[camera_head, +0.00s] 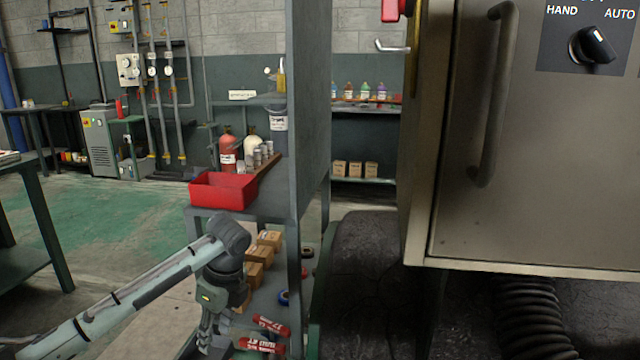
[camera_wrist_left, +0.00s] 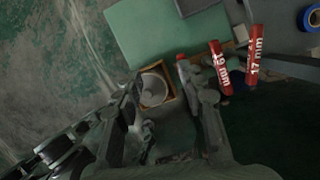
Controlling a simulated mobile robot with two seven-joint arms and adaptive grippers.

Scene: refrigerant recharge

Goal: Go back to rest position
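My left arm comes in from the lower left of the head view. Its gripper (camera_head: 217,338) points down in front of the shelf unit's lower level, beside two red tubes (camera_head: 262,344). In the left wrist view the two fingers of the left gripper (camera_wrist_left: 160,88) stand apart with no object clearly held between them. A small wooden box with a round white thing (camera_wrist_left: 154,88) shows beyond the gap. The red tubes, marked 19 mm (camera_wrist_left: 217,68) and 17 mm (camera_wrist_left: 255,55), lie past the right finger. My right gripper is in neither view.
The shelf unit (camera_head: 309,120) stands close to my left arm, with a red bin (camera_head: 222,190) and cardboard boxes (camera_head: 262,262). A large metal cabinet (camera_head: 540,170) with a handle and a HAND/AUTO switch (camera_head: 593,45) fills the right. Green floor (camera_head: 110,215) lies open at left.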

